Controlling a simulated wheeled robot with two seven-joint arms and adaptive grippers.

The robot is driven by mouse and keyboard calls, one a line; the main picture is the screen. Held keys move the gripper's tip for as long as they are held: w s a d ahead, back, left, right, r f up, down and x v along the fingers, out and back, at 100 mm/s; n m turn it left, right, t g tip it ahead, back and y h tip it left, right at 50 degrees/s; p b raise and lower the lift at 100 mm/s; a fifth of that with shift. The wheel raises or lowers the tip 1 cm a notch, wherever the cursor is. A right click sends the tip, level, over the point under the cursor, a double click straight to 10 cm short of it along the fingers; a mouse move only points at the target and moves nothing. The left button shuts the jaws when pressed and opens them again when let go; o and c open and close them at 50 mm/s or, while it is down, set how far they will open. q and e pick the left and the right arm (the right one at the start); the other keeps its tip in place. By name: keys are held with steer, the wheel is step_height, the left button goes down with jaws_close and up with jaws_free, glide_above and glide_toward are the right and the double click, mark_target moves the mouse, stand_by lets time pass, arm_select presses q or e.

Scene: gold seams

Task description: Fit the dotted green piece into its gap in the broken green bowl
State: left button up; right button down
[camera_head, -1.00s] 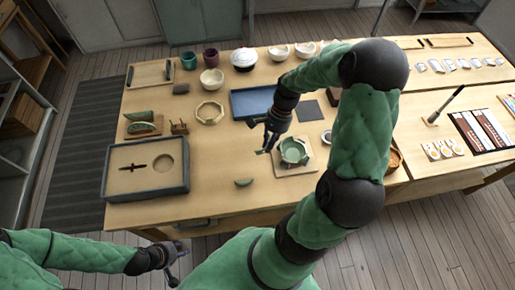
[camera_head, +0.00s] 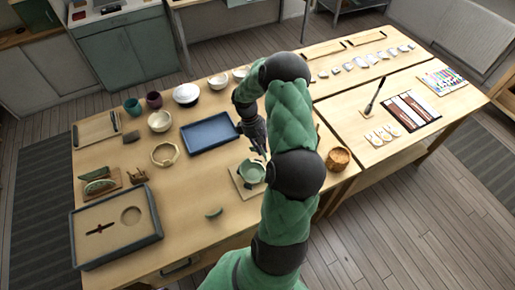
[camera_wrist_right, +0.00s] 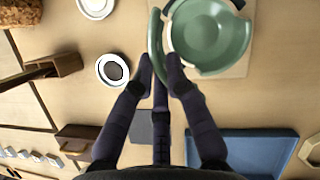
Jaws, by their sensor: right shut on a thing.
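The broken green bowl (camera_head: 250,174) stands on a pale square board (camera_head: 236,183) near the table's middle. It shows from above in the right wrist view (camera_wrist_right: 215,38), with a broken edge on its left side. My right gripper (camera_wrist_right: 160,65) is shut on a curved green piece (camera_wrist_right: 155,38). The piece stands on edge, close beside the bowl's left side in that view; I cannot tell whether they touch. No dots can be made out on it. In the head view the right gripper (camera_head: 260,152) is at the bowl's far side, and the held piece is hidden. My left gripper is out of view.
Another green shard (camera_head: 213,213) lies near the front edge. A blue tray (camera_head: 209,134) lies behind the bowl, and a wooden cup (camera_head: 338,158) stands to the right. A dark-rimmed tray (camera_head: 75,240) is at the front left. A white dark-centred dish (camera_wrist_right: 112,70) is close to the fingers.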

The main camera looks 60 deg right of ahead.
steer(key=shift+f+b, duration=1.35)
steer(key=shift+f, duration=0.55)
steer(key=shift+f+b, duration=0.75)
steer(key=shift+f, duration=0.6)
stand_by(0.3)
steer(key=shift+f, duration=0.7)
stand_by(3.0)
steer(key=c, duration=0.7)
jaws_free()
